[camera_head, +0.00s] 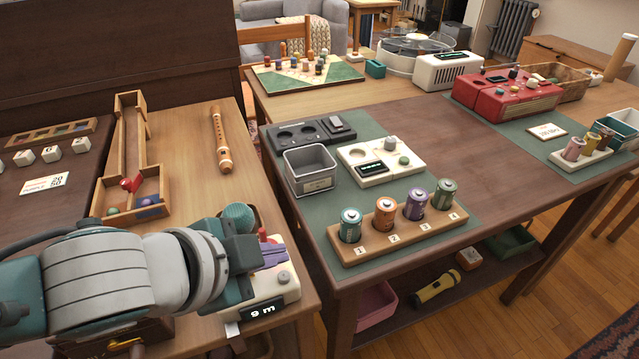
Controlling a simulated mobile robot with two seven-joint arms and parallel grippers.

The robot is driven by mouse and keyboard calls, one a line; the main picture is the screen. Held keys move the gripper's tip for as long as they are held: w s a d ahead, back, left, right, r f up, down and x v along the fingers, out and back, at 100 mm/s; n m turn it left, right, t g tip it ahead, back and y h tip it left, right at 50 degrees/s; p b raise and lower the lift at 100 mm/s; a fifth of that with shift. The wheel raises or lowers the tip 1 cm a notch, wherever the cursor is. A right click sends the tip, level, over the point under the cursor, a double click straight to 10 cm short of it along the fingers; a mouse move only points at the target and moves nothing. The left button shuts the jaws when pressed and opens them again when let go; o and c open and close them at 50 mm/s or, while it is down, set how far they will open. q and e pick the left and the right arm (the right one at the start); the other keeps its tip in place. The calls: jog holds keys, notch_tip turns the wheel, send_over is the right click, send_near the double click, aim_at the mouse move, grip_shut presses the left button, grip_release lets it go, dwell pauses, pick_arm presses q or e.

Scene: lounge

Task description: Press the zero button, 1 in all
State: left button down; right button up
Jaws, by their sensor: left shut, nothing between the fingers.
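A cream device (285,293) stands at the front right corner of the left wooden table. Its dark display (264,311) shows "9 m", perhaps cut off by the view angle. A small red part (263,234) shows just behind my fingers. My left gripper (274,254) is shut and empty, its purple fingers over the device's top, close behind the dark button. I cannot tell whether they touch anything. The gripper body hides much of the device. My right gripper is not in view.
A teal ribbed round thing (238,217) is just behind my left gripper. A wooden ball track (129,150) and a recorder (221,139) lie farther back. Across a gap, the right table holds a battery rack (398,233) and a grey bin (309,171).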

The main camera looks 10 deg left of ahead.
aim_at(277, 285)
pick_arm(q)
jog(key=shift+f+b, duration=0.35)
jog(key=shift+f, duration=0.55)
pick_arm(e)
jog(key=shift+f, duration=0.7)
pick_arm(q)
jog(key=shift+f, duration=0.1)
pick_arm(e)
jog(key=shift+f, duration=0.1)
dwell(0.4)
pick_arm(q)
jog(key=shift+f, duration=0.3)
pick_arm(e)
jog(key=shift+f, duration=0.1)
pick_arm(q)
jog(key=shift+f+b, duration=0.45)
jog(key=shift+b, duration=0.05)
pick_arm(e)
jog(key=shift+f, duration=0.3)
pick_arm(q)
jog(key=shift+r, duration=0.1)
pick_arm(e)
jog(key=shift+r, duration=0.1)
pick_arm(q)
jog(key=shift+r+p, duration=0.75)
jog(key=shift+p, duration=0.2)
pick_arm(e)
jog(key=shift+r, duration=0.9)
pick_arm(q)
jog(key=shift+r, duration=0.1)
